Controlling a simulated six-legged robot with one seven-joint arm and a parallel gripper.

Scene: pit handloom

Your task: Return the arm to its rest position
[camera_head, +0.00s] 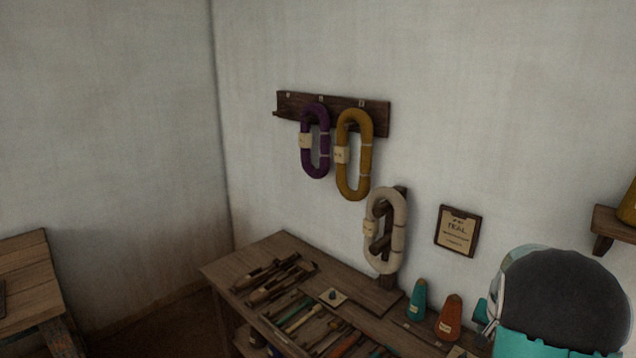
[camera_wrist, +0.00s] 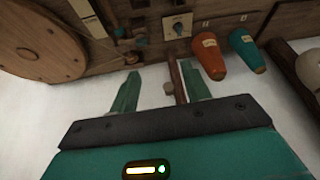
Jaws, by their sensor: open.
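My gripper (camera_wrist: 160,87) shows in the wrist view with its two teal fingers apart. A thin brown bar and a small pale knob appear between the fingers. I cannot tell how far away they are, and I see nothing clamped. In the head view my arm, dark and rounded with teal parts, fills the lower right corner. Its fingers cannot be made out there.
A wooden bench (camera_head: 240,268) carries tools, a teal cone (camera_head: 417,300) and an orange cone (camera_head: 449,318), near my arm. Purple (camera_head: 325,145), mustard (camera_head: 367,150) and cream (camera_head: 400,235) hanks hang behind. A shelf (camera_head: 612,222) is at right. A round wooden disc (camera_wrist: 40,50) shows.

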